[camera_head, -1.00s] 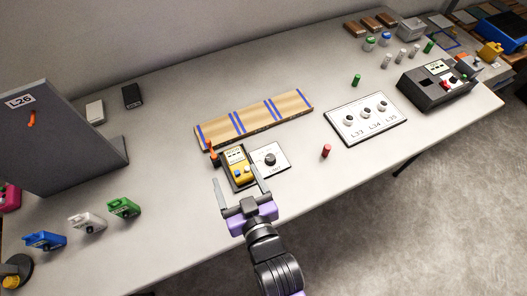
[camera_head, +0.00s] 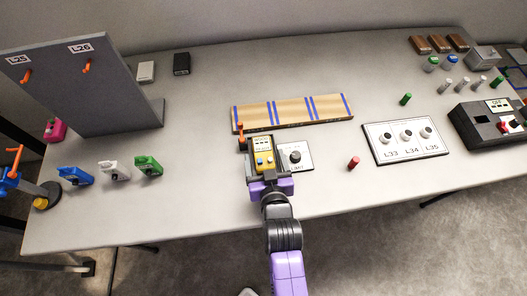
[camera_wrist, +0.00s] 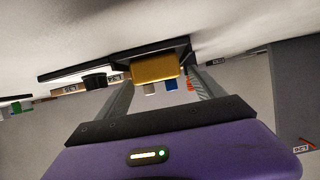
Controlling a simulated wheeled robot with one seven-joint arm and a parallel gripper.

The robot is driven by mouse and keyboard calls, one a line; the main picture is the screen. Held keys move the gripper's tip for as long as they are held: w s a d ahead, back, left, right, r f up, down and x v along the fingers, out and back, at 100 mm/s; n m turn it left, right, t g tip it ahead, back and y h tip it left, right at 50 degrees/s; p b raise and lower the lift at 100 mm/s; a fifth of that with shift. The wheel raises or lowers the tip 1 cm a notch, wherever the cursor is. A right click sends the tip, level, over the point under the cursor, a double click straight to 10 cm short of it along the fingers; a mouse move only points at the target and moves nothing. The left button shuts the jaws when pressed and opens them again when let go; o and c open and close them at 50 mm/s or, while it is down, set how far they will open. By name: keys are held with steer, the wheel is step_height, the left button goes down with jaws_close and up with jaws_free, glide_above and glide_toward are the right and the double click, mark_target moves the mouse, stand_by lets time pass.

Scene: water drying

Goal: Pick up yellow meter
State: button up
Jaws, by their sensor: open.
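The yellow meter (camera_head: 263,157) stands on the table with its dark frame, just left of a white plate with a black knob. It has a pale display at its top and white and blue buttons. In the wrist view the yellow meter (camera_wrist: 155,68) lies ahead, between the two grey fingers. My gripper (camera_head: 266,165) is at the meter, its fingers along either side. In the wrist view my gripper (camera_wrist: 160,92) is open. I cannot tell whether the fingers touch the meter.
The white knob plate (camera_head: 296,157) sits close on the right. A wooden board with blue stripes (camera_head: 290,112) lies behind. A red cylinder (camera_head: 353,163) stands further right. A grey panel (camera_head: 80,85) and small blue, white and green devices (camera_head: 148,165) are at left.

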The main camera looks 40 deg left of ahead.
steer(key=shift+w+a+f, duration=0.25)
steer(key=shift+w+a, duration=0.15)
steer(key=shift+a, duration=0.05)
steer(key=shift+c, duration=0.5)
jaws_close()
steer(key=shift+r, duration=0.15)
